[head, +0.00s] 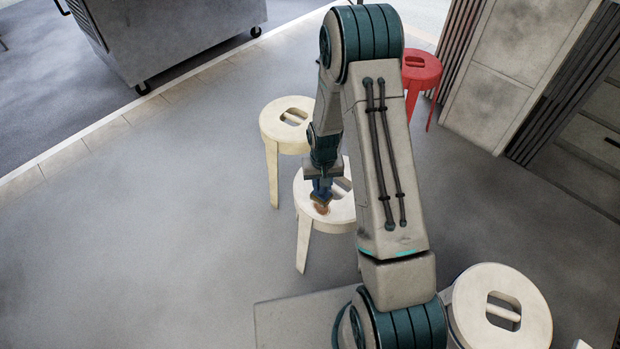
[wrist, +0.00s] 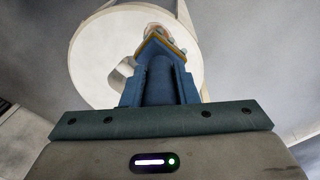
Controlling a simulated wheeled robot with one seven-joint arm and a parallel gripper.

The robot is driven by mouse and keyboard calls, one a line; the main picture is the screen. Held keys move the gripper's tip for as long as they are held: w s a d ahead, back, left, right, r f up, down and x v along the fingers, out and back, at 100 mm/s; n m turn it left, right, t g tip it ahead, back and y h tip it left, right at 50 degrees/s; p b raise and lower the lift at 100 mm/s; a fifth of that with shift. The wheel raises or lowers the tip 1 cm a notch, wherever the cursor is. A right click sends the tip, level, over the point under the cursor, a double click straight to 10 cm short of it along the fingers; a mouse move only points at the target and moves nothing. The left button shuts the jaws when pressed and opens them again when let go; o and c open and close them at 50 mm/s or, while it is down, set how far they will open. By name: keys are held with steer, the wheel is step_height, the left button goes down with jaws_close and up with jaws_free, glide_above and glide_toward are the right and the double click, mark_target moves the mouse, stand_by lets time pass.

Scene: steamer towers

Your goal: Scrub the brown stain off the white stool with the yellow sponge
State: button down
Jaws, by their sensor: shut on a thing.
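The white stool (head: 306,213) stands in the middle of the head view, partly behind my arm. A brown stain (head: 322,210) shows on its seat, right by my fingertips. My gripper (head: 321,194) points down at the seat and is shut on the yellow sponge. In the wrist view, a yellow edge of the sponge (wrist: 167,41) shows at the tips of the blue fingers, over the round seat (wrist: 98,55). The fingers hide most of the sponge, and I cannot tell whether it touches the seat.
A second pale stool (head: 275,122) stands just behind, and a red stool (head: 421,68) is farther back right. Another pale stool (head: 470,300) is near at lower right. A grey wheeled cabinet (head: 170,35) is at the back left. The floor on the left is clear.

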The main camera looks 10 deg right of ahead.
steer(key=shift+m, duration=0.5)
steer(key=w+a+b, duration=0.1)
steer(key=b, duration=0.2)
steer(key=w+b, duration=0.2)
steer(key=b, duration=0.2)
steer(key=w+a+b, duration=0.1)
steer(key=w+b, duration=0.1)
steer(key=b, duration=0.2)
steer(key=shift+w+a, duration=0.15)
steer(key=shift+a, duration=0.15)
steer(key=shift+f+b, duration=1.55)
steer(key=shift+f, duration=0.95)
steer(key=shift+f+b, duration=0.3)
steer(key=shift+f, duration=0.15)
